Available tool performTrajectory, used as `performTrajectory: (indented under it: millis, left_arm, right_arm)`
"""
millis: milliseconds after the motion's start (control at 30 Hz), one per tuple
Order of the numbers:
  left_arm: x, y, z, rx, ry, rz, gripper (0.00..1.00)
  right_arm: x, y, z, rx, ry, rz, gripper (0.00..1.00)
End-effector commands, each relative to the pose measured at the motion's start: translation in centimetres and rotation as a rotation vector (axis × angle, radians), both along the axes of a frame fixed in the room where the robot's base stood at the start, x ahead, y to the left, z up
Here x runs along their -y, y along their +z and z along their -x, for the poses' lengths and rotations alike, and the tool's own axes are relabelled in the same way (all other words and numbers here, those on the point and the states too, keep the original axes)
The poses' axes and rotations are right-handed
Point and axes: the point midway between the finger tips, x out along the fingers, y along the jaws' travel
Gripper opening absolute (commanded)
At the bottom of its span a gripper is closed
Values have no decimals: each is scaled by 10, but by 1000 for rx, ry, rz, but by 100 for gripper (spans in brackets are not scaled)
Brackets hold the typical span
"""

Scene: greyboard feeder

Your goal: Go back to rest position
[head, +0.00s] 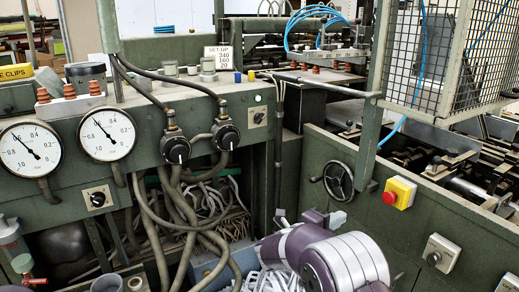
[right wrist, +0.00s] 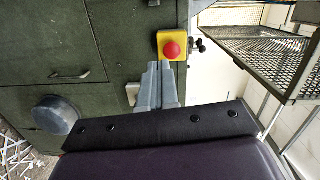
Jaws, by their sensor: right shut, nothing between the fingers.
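My right gripper (right wrist: 160,68) shows in the right wrist view with its two grey fingers together and nothing between them. The fingertips appear just below a yellow box with a red button (right wrist: 172,49); I cannot tell how far apart they are in depth. In the head view my right gripper (head: 337,219) is small and partly hidden at the bottom middle, behind my purple and white arm. The same yellow box with its red button (head: 398,193) is on the green panel to its right. My left gripper is not in view.
A handwheel (head: 338,180) sticks out of the green panel near my right gripper. A grey switch box (head: 440,252) is at the lower right. Two gauges (head: 107,134) and hanging cables (head: 180,205) are at left. A wire mesh guard (head: 435,50) stands at upper right.

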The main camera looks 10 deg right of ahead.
Motion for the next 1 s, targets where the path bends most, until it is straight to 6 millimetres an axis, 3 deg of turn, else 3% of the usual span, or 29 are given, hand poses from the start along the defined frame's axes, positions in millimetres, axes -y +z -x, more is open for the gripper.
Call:
performTrajectory:
  millis: [67, 100, 167, 233, 300, 400, 533, 600, 667, 700, 733, 1000]
  left_arm:
    - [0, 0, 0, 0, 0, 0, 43]
    - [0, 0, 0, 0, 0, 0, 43]
    - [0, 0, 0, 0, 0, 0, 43]
    - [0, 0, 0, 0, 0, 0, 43]
    - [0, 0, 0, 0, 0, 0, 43]
    - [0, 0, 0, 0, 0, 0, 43]
    - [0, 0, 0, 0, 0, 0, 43]
    - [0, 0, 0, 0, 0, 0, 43]
    - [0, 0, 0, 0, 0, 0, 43]
    - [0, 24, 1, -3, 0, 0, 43]
    - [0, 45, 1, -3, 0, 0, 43]
    - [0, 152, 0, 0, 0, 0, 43]
  right_arm:
    - [-27, -31, -26, -209, 255, 23, 0]
    - [-53, -50, -35, -364, 454, 59, 0]
    - [-94, -80, -29, -628, 784, 134, 0]
    - [-131, -113, 14, -936, 1144, 237, 0]
    - [-145, -134, 69, -1172, 1399, 317, 0]
    - [-143, -148, 141, -1422, 1646, 394, 0]
    - [-124, -151, 221, -1668, 1852, 455, 0]
    - [-109, -147, 258, -1776, 1918, 476, 0]
    - [-92, -133, 281, -1807, 1901, 514, 0]
    - [-87, -102, 272, -1778, 1862, 514, 0]
    - [-89, -83, 273, -1782, 1871, 511, 0]
    - [-90, 23, 272, -1782, 1873, 507, 0]
